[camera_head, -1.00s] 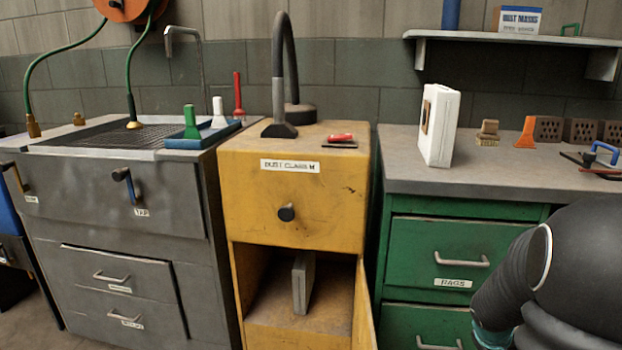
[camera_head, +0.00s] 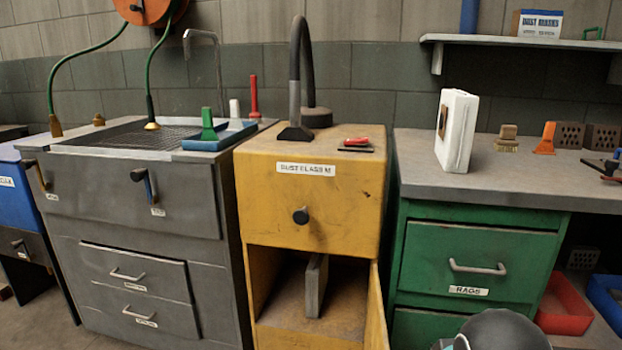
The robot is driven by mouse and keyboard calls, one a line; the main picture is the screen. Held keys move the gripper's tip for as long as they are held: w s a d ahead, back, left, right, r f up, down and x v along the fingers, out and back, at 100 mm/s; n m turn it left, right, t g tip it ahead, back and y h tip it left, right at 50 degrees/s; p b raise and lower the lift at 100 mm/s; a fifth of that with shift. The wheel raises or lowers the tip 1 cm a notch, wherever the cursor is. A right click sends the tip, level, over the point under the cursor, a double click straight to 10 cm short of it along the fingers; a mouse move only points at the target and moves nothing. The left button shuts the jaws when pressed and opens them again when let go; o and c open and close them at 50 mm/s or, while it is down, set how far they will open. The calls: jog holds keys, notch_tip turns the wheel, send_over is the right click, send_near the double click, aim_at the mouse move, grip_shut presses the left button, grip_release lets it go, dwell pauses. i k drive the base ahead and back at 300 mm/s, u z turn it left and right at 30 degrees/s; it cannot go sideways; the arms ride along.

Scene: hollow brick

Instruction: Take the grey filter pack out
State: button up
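The grey filter pack (camera_head: 316,286) stands upright on edge inside the open lower compartment of the yellow dust cabinet (camera_head: 262,217). The compartment's door (camera_head: 376,308) is swung open at the right side. A black knob (camera_head: 301,216) sits on the cabinet's upper front, below the dust class label. A white pack with a round opening (camera_head: 459,132) stands on the grey bench top to the right. Part of my dark arm shows at the bottom edge, right of the cabinet. My gripper is not in view.
A hose nozzle and a red-handled item (camera_head: 357,142) are on the cabinet top. A grey sink unit (camera_head: 140,200) stands left, a green drawer unit (camera_head: 480,255) right. Red (camera_head: 565,306) and blue (camera_head: 606,295) bins sit on the right. The open door edges the compartment's right side.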

aim_at(317, 270)
jog(key=u, duration=1.65)
jog(key=k, duration=1.05)
jog(key=z, duration=1.05)
jog(key=i, duration=0.5)
